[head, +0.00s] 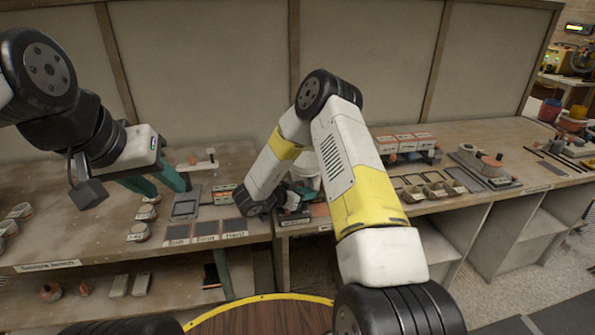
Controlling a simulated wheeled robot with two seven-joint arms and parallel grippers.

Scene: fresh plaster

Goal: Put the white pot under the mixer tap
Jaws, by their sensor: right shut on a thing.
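A white pot (305,171), partly hidden behind my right arm, shows at the back of the bench near the middle of the head view. My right gripper (297,194), teal and mostly covered by my own arm, is at the pot and shut on it. I cannot tell whether the pot touches the bench. My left gripper (172,188) is open and empty above the bench at the left, its two teal fingers apart. A small fixture with a pale crossbar (204,164) stands behind it; I cannot tell whether this is the mixer tap.
Dark labelled plates (205,229) lie along the bench (110,245) front. Several small pale blocks (138,231) sit at the left. A compartment tray (428,190), boxes (405,143) and a dark stand (484,165) are at the right. A panel wall (200,70) closes the back.

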